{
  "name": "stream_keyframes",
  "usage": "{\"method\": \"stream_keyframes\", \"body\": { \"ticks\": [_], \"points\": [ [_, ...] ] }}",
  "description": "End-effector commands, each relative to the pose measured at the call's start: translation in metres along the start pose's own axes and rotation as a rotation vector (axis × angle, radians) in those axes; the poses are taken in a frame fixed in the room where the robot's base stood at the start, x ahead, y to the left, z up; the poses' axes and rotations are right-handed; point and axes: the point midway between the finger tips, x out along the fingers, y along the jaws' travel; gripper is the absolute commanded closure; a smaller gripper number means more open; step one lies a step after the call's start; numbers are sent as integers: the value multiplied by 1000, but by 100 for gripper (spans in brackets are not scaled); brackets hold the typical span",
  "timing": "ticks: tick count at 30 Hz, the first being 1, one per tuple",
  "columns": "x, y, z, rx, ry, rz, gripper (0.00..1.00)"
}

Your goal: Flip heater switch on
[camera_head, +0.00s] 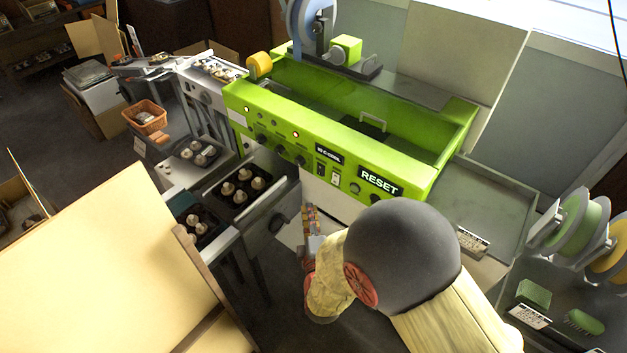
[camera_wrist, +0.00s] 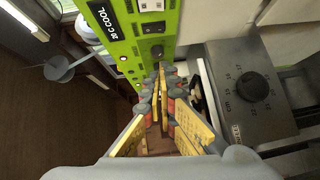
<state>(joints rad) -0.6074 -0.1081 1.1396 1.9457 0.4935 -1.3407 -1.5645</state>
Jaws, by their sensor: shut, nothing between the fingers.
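The green machine (camera_head: 345,145) has a front panel with knobs, small lights, a temperature label, a RESET label and two small rocker switches (camera_head: 328,174). Switches (camera_wrist: 152,16) also show at the top of the wrist view, beside the label. I cannot read which one is the heater switch or its position. My gripper (camera_head: 311,212) is shut and empty, low in front of the panel and below the switches. In the wrist view my gripper (camera_wrist: 163,82) has its yellow fingers pointing toward the panel, near a dark knob (camera_wrist: 157,52). I cannot tell whether they touch it.
Trays of mushrooms (camera_head: 241,190) stand left of the machine. A grey box with a dial (camera_wrist: 252,86) is right of my fingers in the wrist view. A large cardboard sheet (camera_head: 90,265) fills the lower left. Film rolls (camera_head: 585,222) stand at the right.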

Motion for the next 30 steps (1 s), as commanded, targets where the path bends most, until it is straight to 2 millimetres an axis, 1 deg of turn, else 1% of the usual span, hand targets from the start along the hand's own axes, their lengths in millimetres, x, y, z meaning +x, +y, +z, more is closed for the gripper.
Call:
{"method": "stream_keyframes", "body": {
  "ticks": [6, 10, 14, 24, 27, 30],
  "points": [
    [2, 0, 0, 2, 0, -1, 100],
    [14, -1, 1, 3, -2, 0, 100],
    [35, -2, 1, 3, -3, 2, 100],
    [101, -3, 1, 3, -2, -1, 100],
    [112, -3, 13, 3, -4, -1, 100],
    [120, -2, 21, 3, -3, -1, 100]
  ]
}}
